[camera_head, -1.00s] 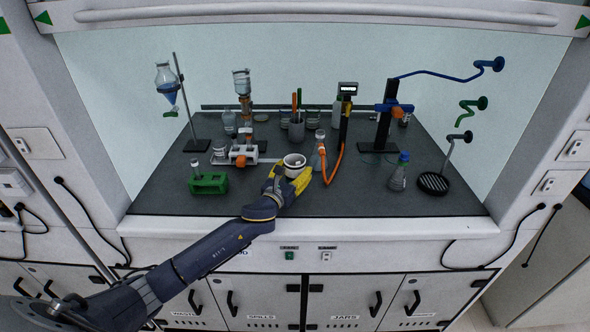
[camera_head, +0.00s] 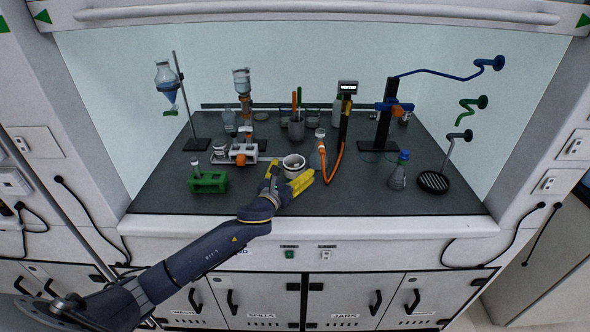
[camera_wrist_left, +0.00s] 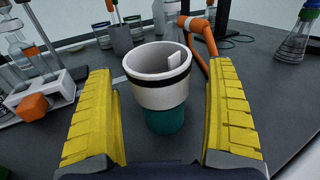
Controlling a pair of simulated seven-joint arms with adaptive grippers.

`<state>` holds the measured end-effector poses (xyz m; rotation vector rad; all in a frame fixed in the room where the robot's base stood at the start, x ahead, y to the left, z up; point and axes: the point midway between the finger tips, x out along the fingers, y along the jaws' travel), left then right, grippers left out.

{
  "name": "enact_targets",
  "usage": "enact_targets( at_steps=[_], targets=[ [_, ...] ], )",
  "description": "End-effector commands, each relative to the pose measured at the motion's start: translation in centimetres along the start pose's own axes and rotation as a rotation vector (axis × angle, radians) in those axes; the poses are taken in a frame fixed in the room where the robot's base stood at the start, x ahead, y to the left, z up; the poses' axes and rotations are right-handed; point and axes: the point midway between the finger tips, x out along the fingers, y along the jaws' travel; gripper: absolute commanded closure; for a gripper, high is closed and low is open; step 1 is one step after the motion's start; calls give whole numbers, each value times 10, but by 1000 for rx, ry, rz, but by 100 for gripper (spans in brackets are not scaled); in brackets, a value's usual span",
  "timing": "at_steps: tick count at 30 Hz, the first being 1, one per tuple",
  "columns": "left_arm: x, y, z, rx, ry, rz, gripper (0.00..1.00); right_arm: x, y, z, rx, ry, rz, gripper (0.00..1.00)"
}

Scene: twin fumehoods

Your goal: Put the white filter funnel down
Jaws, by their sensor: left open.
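The white filter funnel (camera_head: 293,162) is a white cup shape with a dark band near its rim. In the left wrist view the funnel (camera_wrist_left: 158,80) stands upright on a teal base (camera_wrist_left: 166,119) on the dark worktop. My left gripper (camera_head: 288,178) is open at the front of the funnel. In the left wrist view its two yellow fingers (camera_wrist_left: 164,118) are spread wide on either side of the funnel, with gaps showing, and do not touch it. My right gripper is not in view.
An orange hose (camera_head: 335,165) runs just right of the funnel. A green rack (camera_head: 208,183) and a white holder with an orange knob (camera_head: 238,153) stand left. A conical flask with a blue cap (camera_head: 399,174) stands right. The worktop's front strip (camera_head: 370,200) is clear.

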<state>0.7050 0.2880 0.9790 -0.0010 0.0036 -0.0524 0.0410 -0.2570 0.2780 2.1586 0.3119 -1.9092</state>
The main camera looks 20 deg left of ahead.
Motion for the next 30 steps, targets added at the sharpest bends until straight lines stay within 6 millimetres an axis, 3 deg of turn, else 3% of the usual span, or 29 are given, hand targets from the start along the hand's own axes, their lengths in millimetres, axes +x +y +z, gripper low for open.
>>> enact_targets(
  at_steps=[9,15,21,30],
  targets=[
    [-60,0,0,1,0,-1,11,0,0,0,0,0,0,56],
    [-85,0,0,2,-1,1,11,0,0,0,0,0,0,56],
    [-97,0,1,1,-1,1,11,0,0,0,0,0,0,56],
    [-100,0,1,1,-1,1,11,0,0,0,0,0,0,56]
  ],
)
